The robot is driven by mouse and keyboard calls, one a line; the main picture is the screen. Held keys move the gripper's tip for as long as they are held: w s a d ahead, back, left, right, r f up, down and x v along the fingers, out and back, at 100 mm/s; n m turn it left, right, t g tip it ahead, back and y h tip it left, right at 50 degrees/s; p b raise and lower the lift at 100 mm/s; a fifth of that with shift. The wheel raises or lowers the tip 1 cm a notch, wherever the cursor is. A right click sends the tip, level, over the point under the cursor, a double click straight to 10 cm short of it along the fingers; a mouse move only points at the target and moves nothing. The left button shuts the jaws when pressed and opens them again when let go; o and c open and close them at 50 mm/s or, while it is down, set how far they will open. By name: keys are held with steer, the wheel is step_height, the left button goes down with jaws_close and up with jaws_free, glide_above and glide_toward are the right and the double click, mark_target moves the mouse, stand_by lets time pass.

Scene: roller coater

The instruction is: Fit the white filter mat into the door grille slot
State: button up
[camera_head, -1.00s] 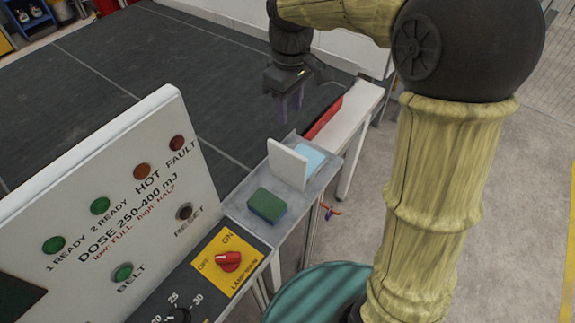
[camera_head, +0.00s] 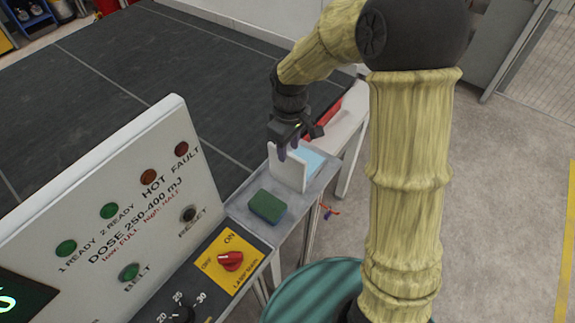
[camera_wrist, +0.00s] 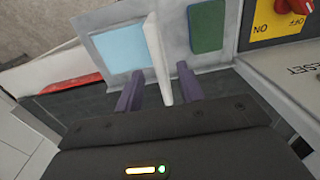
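The white filter mat (camera_head: 288,169) stands upright on edge on the grey side shelf, beside a light blue sheet. In the wrist view the mat (camera_wrist: 157,60) shows as a thin white panel rising between my two purple fingers. My gripper (camera_head: 289,149) is above the mat's top edge in the head view. In the wrist view my gripper (camera_wrist: 158,88) is open, one finger on each side of the mat, with a gap visible on both sides. No door grille slot can be made out in these frames.
A green sponge-like block (camera_head: 267,206) lies on the shelf (camera_head: 241,213) near the mat. The light blue sheet (camera_head: 311,160) lies on its other side. A red object (camera_head: 325,118) is behind. The control panel (camera_head: 110,200) with a red switch (camera_head: 230,261) stands in front left.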

mark_target(288, 160)
steer(key=shift+f, duration=0.5)
steer(key=shift+w+a+f+p, duration=0.1)
steer(key=shift+f+p, duration=0.55)
steer(key=shift+f, duration=0.65)
steer(key=shift+w+f+p, duration=0.1)
steer(key=shift+f+p, duration=0.55)
steer(key=shift+f, duration=0.65)
jaws_close()
